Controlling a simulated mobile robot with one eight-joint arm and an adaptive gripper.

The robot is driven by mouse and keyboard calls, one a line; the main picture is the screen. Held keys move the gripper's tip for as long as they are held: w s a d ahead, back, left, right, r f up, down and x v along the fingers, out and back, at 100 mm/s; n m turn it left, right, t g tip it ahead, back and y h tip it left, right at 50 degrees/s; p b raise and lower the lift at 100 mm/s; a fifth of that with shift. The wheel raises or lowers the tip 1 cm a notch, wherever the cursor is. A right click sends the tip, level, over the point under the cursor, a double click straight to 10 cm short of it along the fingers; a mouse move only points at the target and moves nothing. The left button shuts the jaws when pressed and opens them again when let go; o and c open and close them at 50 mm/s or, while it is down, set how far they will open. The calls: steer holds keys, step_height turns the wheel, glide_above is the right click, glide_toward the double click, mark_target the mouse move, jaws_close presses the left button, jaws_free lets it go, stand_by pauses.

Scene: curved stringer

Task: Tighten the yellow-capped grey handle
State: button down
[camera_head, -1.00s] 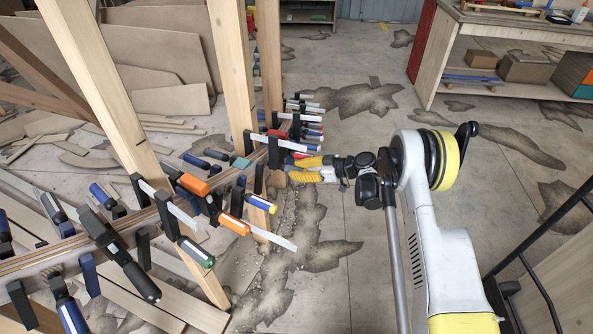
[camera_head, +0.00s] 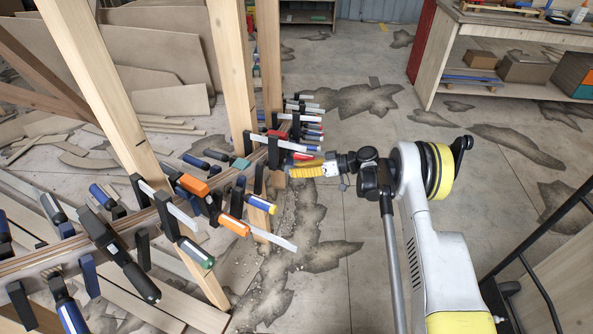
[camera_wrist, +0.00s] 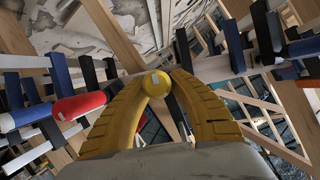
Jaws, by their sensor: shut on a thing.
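The yellow cap (camera_wrist: 156,83) of the handle shows between the fingertips in the wrist view. The handle's grey part is hidden behind the cap and fingers. My gripper (camera_wrist: 155,80) has its two yellow fingers shut on the cap, one from each side. In the head view my gripper (camera_head: 306,168) reaches left to the far part of the clamp row. The grip itself is too small to make out there.
A red handle (camera_wrist: 80,105) lies close left of my fingers. Other clamps with orange (camera_head: 234,225) and blue handles line the curved stringer (camera_head: 90,236). Wooden posts (camera_head: 236,80) stand behind. The floor right of the stringer is open.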

steer(key=shift+m, duration=0.4)
stand_by(0.3)
steer(key=c, duration=1.2)
jaws_free()
steer(key=v, duration=1.2)
steer(key=shift+w+f, duration=0.2)
steer(key=shift+w, duration=0.05)
